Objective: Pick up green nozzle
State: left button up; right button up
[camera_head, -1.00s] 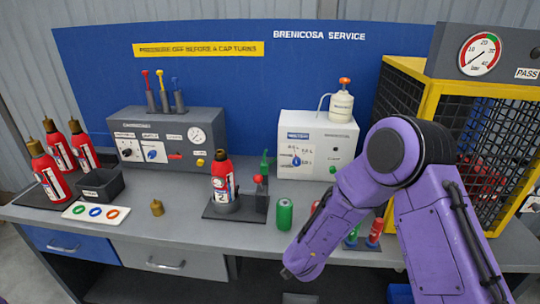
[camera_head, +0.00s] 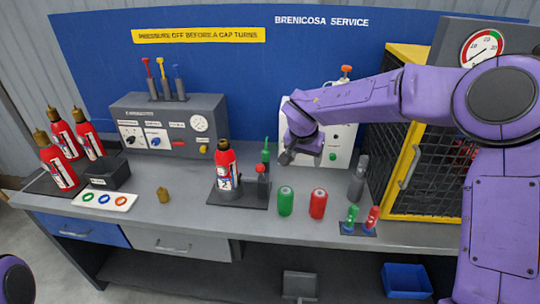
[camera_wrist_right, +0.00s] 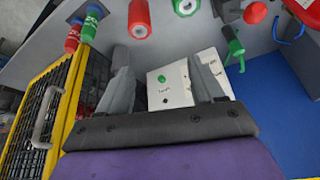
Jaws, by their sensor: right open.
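The green nozzle (camera_head: 351,215) stands beside the red nozzle (camera_head: 372,218) on a small dark pad at the right of the counter. In the right wrist view the green nozzle (camera_wrist_right: 93,18) is near the top left, beyond the fingers. My right gripper (camera_head: 290,156) is raised in front of the white box, to the left of and further back than the green nozzle. In the right wrist view its two fingers (camera_wrist_right: 164,78) are spread, with nothing between them. Of my left arm only a purple piece shows at the lower left; its gripper is out of view.
A green can (camera_head: 285,202) and a red can (camera_head: 317,204) stand left of the nozzles. A grey bottle-like object (camera_head: 357,180) stands behind them. The yellow-framed cage (camera_head: 412,165) is at the right.

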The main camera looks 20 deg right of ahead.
aim_at(266, 153)
jog(key=i, duration=0.95)
jog(key=u, duration=0.05)
